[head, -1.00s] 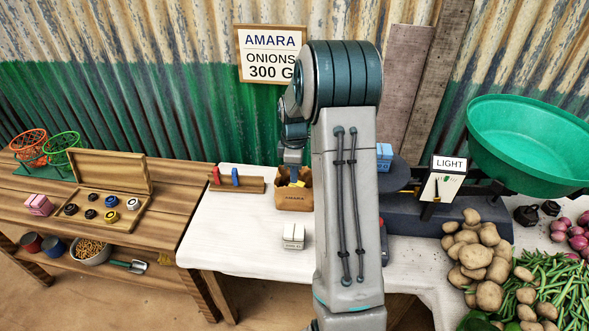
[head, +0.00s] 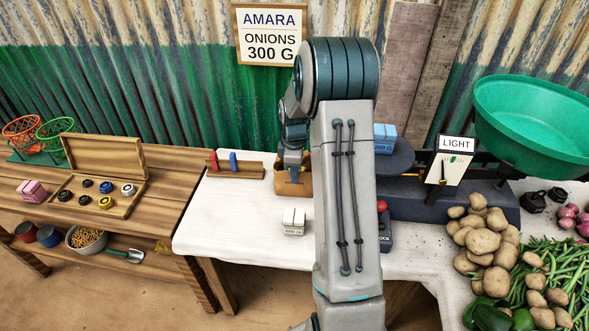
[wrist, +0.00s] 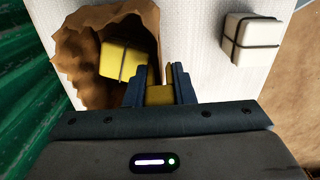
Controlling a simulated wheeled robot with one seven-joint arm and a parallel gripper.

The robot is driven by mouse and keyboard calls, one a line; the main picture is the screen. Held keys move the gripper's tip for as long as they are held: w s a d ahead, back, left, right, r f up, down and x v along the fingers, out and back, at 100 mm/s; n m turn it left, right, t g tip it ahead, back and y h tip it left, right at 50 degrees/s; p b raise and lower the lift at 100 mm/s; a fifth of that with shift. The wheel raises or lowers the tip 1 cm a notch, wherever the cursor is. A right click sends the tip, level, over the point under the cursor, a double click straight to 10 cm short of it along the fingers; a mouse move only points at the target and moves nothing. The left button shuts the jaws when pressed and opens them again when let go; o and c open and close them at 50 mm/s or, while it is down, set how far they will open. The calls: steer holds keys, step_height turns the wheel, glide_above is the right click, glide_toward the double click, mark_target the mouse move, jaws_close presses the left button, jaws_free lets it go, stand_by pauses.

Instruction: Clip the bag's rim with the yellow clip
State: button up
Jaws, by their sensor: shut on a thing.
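The brown paper bag (head: 280,184) stands open on the white table. In the wrist view, the bag's ragged rim (wrist: 70,50) surrounds a yellow banded block (wrist: 122,62) inside it. My gripper (head: 292,178) is low over the bag in the head view. In the wrist view, my gripper (wrist: 160,82) is shut on the yellow clip (wrist: 160,95), at the bag's right rim. I cannot tell whether the clip is around the rim or only beside it. In the head view, my arm hides part of the bag.
A white banded block (head: 294,221) stands in front of the bag. A wooden rack (head: 250,174) with a red clip (head: 214,161) and a blue clip (head: 233,161) is to the left. The scale (head: 440,202) is at right. The table's left front is clear.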

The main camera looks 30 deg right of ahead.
steer(key=shift+f, duration=0.1)
steer(key=o, duration=1)
step_height(320, 180, up, 14)
steer(key=shift+f, duration=0.1)
step_height(320, 180, up, 7)
steer(key=p, duration=0.5)
steer(key=shift+p, duration=0.4)
